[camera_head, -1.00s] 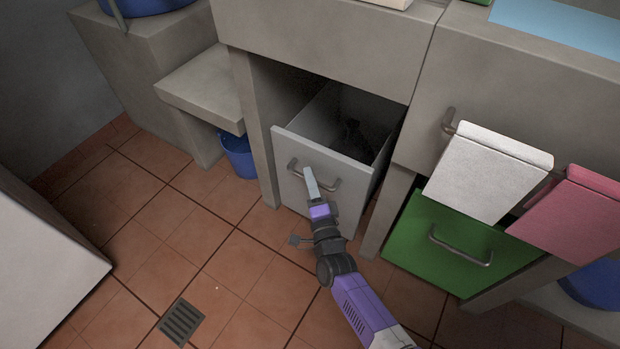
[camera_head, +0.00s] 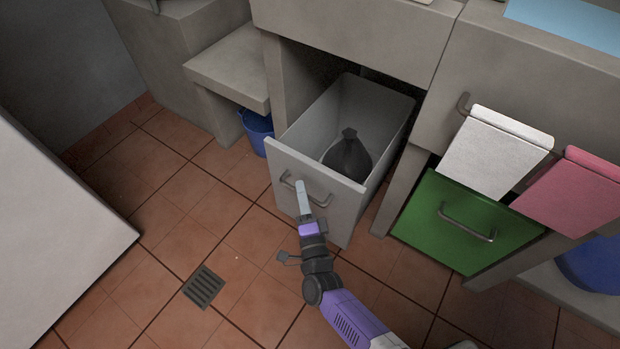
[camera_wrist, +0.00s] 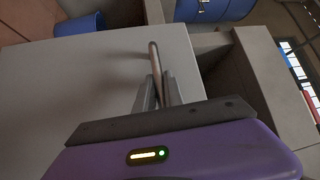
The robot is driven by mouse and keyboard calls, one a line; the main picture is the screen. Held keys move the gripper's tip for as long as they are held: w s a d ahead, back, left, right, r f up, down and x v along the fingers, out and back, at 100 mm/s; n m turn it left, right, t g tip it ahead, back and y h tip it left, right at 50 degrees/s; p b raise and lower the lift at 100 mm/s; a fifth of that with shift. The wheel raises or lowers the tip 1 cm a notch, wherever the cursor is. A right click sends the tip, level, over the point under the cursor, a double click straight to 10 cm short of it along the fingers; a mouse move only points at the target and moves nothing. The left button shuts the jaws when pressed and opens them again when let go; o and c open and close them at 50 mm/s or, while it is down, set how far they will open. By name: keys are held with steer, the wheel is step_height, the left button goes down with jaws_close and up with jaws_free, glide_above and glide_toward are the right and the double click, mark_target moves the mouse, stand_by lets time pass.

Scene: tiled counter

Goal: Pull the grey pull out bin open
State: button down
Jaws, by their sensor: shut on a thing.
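The grey pull out bin (camera_head: 312,190) stands well out from under the counter in the head view, its open top showing a dark tied bag (camera_head: 347,156) inside. Its front panel fills much of the wrist view (camera_wrist: 90,85). A metal bar handle (camera_head: 322,199) is fixed across the front, and it also shows in the wrist view (camera_wrist: 153,56). In the wrist view the two fingers (camera_wrist: 154,92) close around the bar.
A green drawer (camera_head: 465,225) is to the right, below hanging white (camera_head: 495,155) and pink (camera_head: 570,195) towels. A blue bucket (camera_head: 258,132) stands left of the bin. A white block (camera_head: 55,235) stands at the left. Tiled floor before the bin is clear.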

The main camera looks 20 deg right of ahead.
steer(key=s+a+p, duration=0.1)
steer(key=s+a, duration=0.7)
steer(key=a, duration=0.4)
steer(key=shift+s+p, duration=0.35)
steer(key=shift+s, duration=0.05)
steer(key=c, duration=1.5)
jaws_free()
steer(key=shift+o, duration=0.2)
steer(key=s+a+f, duration=0.1)
steer(key=s, duration=0.6)
steer(key=shift+s+p, duration=0.35)
steer(key=shift+p, duration=0.1)
steer(key=shift+f, duration=0.1)
